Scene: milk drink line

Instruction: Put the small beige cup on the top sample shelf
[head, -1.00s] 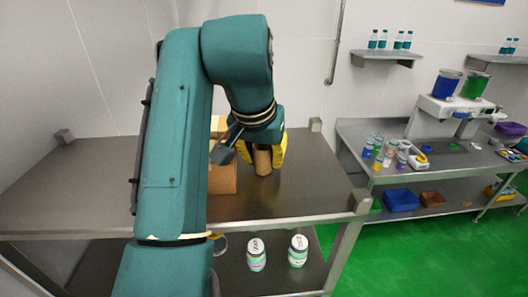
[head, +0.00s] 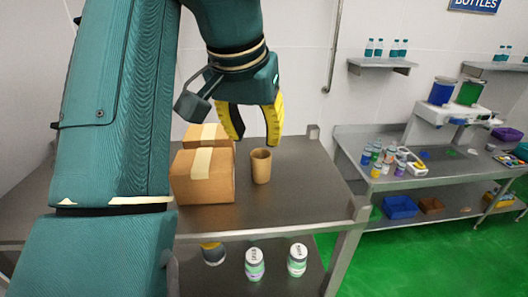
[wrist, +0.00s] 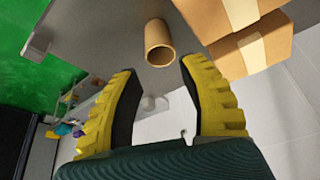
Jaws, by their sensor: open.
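The small beige cup (head: 261,168) stands upright on the top of a two-level steel table (head: 305,185), right of the cardboard boxes. My gripper (head: 257,141) is above and slightly behind the cup in the head view, open and empty, its yellow fingers pointing down. In the wrist view the cup (wrist: 159,53) shows its open mouth just beyond the spread fingertips (wrist: 160,69), apart from both. Nothing is between the fingers. I cannot tell for sure which surface is the top sample shelf.
Two cardboard boxes (head: 203,178) stand close left of the cup. Several lidded jars (head: 297,260) stand on the lower level. A wall shelf (head: 382,66) holds bottles. A steel bench (head: 350,145) with small bottles is at right. The tabletop right of the cup is clear.

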